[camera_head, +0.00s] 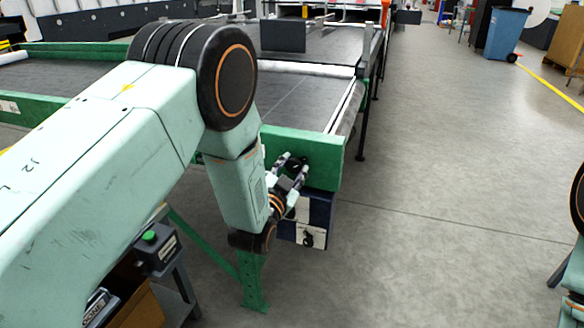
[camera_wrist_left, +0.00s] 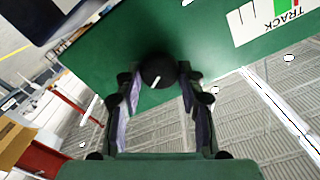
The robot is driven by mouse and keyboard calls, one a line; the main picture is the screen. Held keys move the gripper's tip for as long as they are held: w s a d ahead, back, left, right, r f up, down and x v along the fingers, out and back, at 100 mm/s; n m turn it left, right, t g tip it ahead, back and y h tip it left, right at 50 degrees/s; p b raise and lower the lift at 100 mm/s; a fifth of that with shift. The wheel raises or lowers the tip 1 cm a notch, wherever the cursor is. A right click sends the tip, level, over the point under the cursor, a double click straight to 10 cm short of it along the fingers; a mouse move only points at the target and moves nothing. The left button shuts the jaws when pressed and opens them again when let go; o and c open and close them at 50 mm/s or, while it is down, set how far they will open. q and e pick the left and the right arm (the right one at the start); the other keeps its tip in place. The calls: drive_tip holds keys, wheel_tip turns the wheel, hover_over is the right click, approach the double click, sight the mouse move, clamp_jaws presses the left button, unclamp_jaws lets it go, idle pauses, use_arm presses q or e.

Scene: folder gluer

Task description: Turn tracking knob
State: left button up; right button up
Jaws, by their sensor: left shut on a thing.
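The tracking knob (camera_wrist_left: 158,71) is a round black knob with a white pointer mark, on the green end panel (camera_wrist_left: 120,60) of the conveyor frame. In the left wrist view it sits between the fingertips of my left gripper (camera_wrist_left: 157,80), which is shut on it. In the head view the left gripper (camera_head: 293,170) reaches the green frame (camera_head: 325,160) from below, and the dark knob (camera_head: 296,164) shows partly between its fingers. A white label reading TRACK (camera_wrist_left: 270,22) is on the panel beside the knob. The right gripper is not in view.
A dark blue box (camera_head: 318,215) with a white face hangs under the frame, close to my left wrist. A control box with a green button (camera_head: 150,237) stands at lower left. The grey floor to the right is open, with a blue bin (camera_head: 506,34) far back.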

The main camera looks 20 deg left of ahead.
use_arm(q)
drive_tip(key=shift+f, duration=0.15)
idle(0.3)
drive_tip(key=o, duration=1.1)
drive_tip(key=shift+o, duration=0.2)
drive_tip(key=shift+s, duration=0.1)
drive_tip(key=s, duration=1.2)
drive_tip(key=shift+a, duration=0.2)
drive_tip(key=shift+w, duration=0.1)
